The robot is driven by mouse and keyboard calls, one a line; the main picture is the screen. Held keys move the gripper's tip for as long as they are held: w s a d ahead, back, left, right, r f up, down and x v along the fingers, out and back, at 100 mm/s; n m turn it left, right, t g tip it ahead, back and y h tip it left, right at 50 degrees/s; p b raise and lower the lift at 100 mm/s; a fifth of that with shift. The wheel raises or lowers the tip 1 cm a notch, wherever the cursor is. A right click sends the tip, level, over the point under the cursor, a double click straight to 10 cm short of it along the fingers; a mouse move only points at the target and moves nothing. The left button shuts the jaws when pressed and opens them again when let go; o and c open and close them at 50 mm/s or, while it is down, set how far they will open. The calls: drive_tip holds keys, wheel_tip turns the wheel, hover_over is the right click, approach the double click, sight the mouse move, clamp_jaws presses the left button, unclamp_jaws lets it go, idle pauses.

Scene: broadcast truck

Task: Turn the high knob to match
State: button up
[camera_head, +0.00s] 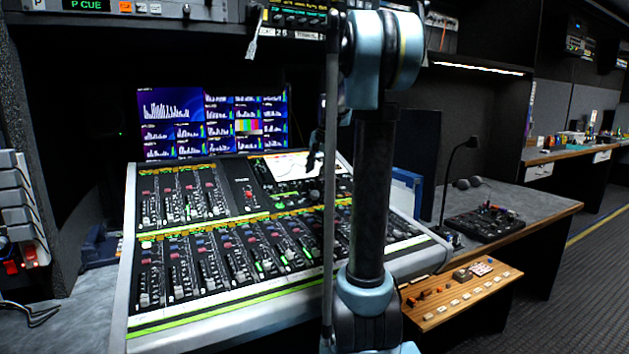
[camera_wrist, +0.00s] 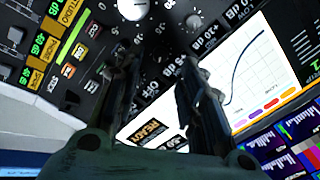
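The mixing console (camera_head: 131,235) stands in front of me, with rows of faders and knobs. A pale round knob (camera_wrist: 132,8) is cut by the top edge of the wrist view, and a dark knob (camera_wrist: 195,21) is to its right. I cannot read which knob is the high one. A lit screen (camera_wrist: 262,62) shows a dark curve; it also shows on the console in the head view (camera_head: 285,167). My gripper (camera_wrist: 156,60) is open above the panel, its two dark fingers apart with nothing visible between them. In the head view it is small and partly hidden near the screen.
Monitors (camera_head: 170,115) with bar graphs stand behind the console. A gooseneck lamp (camera_head: 449,180) and a small black control panel (camera_head: 487,222) are on the desk at right. A wooden button panel (camera_head: 460,291) projects below. The aisle floor (camera_head: 580,285) is clear at right.

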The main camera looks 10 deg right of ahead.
drive_tip(key=v, duration=0.7)
drive_tip(key=shift+d, duration=0.1)
